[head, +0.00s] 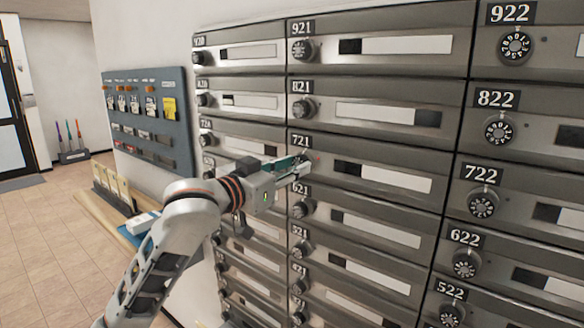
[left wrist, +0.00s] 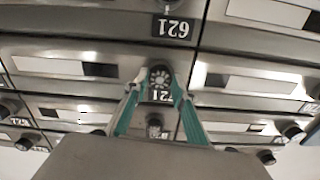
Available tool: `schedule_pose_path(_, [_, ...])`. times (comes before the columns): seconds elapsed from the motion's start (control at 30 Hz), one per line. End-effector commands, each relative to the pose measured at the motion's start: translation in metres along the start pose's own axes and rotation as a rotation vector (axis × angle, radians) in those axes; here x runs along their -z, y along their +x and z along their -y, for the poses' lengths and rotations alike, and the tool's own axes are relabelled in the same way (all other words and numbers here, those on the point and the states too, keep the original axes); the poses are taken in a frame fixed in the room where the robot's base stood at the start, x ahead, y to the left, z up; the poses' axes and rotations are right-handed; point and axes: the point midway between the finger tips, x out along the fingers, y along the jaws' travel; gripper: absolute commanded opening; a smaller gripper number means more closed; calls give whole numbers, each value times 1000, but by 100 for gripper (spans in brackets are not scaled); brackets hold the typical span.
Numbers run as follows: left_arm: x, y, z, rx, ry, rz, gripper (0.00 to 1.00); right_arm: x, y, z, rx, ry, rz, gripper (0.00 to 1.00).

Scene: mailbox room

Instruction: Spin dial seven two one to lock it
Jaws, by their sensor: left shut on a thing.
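The mailbox labelled 721 (head: 395,178) is in the middle column of the grey mailbox wall in the head view, with its door flush. My left gripper (head: 302,164) reaches in from the left at its dial and hides most of it. In the left wrist view, which is upside down, the round dial with light marks (left wrist: 160,77) sits between the two teal fingers of my left gripper (left wrist: 160,88). The fingers are closed on the dial's sides. The 721 label is partly hidden by a finger there. The dial's exact setting is too small to read. My right gripper is not in view.
Dials of mailbox 821 (head: 303,109) and mailbox 621 (head: 302,250) sit close above and below. Mailbox 722's dial (head: 482,204) is to the right. A blue-grey board (head: 150,120) hangs at left above a wooden counter (head: 100,213). Tiled floor is open at far left.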

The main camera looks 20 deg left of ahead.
Motion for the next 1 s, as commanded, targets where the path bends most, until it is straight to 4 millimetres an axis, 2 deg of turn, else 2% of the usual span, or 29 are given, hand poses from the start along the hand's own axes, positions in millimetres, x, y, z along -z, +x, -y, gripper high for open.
schedule_pose_path(1.0, [0, 0, 2, 1, 971, 3, 4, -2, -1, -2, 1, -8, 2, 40])
